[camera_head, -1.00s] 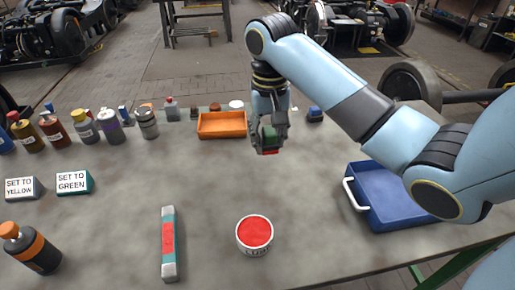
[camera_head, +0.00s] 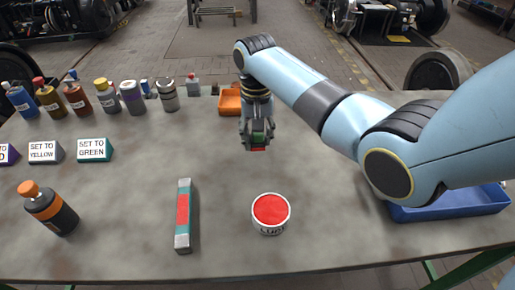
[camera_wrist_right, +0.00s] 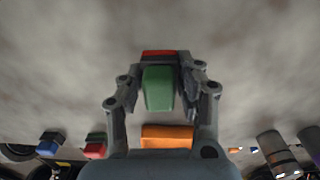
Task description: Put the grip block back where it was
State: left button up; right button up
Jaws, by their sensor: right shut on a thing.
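The grip block (camera_wrist_right: 158,90), green with a red end (camera_head: 259,149), is between the fingers of my right gripper (camera_head: 257,141). The gripper is shut on it, and the fingers hide most of it in the head view. In the wrist view its red end faces away from the palm. The gripper holds it above the grey table, behind the can of red paint (camera_head: 270,210) and in front of the orange tray (camera_head: 229,104). My left gripper is not in view.
A dark bottle with an orange cap (camera_head: 48,208) stands front left. Sign blocks (camera_head: 95,150) and several bottles (camera_head: 132,97) line the left. A blue tray (camera_head: 452,205) sits at right under my arm.

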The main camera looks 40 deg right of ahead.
aim_at(257, 148)
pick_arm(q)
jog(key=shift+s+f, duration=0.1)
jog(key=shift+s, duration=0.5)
pick_arm(e)
jog(key=shift+f, duration=1.95)
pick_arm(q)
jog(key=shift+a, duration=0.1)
pick_arm(e)
jog(key=o, duration=1.1)
jog(key=shift+f, duration=0.15)
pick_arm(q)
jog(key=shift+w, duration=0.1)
pick_arm(e)
notch_tip(257, 148, up, 12)
jog(key=shift+a+r+p, duration=0.15)
jog(key=shift+r+p, duration=0.05)
jog(key=shift+p, duration=0.15)
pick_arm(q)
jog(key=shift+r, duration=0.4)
pick_arm(e)
jog(key=shift+f, duration=0.1)
